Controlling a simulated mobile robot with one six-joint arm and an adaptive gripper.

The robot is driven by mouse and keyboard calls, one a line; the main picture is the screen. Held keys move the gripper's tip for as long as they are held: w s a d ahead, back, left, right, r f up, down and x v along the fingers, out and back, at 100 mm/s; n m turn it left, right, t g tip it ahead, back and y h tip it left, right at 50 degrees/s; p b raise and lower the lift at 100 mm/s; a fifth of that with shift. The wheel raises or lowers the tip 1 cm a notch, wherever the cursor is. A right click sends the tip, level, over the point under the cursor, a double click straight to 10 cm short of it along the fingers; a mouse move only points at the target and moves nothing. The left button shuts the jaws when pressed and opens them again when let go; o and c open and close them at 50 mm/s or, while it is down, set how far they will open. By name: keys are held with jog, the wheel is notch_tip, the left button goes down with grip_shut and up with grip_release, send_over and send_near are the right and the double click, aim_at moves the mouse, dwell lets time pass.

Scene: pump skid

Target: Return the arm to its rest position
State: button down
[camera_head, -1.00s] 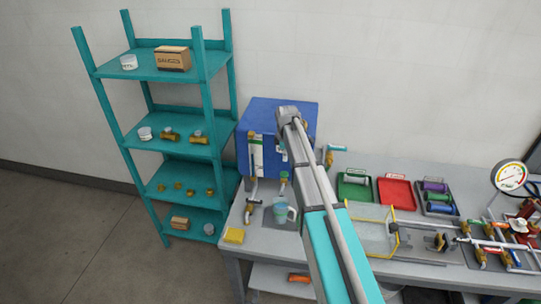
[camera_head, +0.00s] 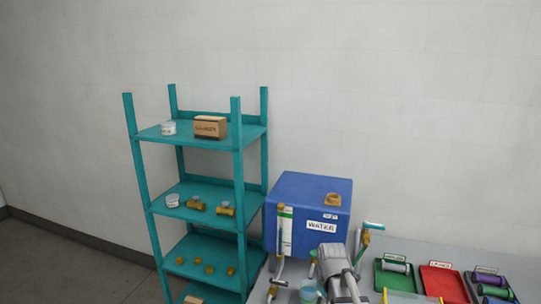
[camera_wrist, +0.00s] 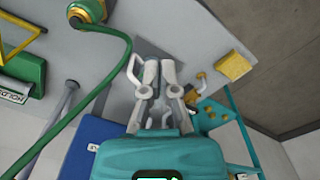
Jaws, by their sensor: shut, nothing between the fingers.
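My arm (camera_head: 338,268) shows at the bottom of the head view, in front of the blue water tank (camera_head: 312,200). Only a grey upper part of it is in that picture, and the rest is cut off by the lower edge. My gripper (camera_wrist: 158,68) points away from the camera in the wrist view, over the grey bench top. Its pale fingers are together, and I see no object held between them.
A teal shelf (camera_head: 186,133) with cartons, tubs and brass fittings stands left of the tank. Green (camera_head: 396,278) and red (camera_head: 443,284) trays lie on the bench to the right. A green hose (camera_wrist: 128,50) curves beside my gripper. A yellow sponge (camera_wrist: 234,66) lies near the bench edge.

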jog(key=s+f+m+b, duration=0.2)
jog(key=s+f+m, duration=0.2)
jog(key=s, duration=0.4)
jog(key=shift+b, duration=0.35)
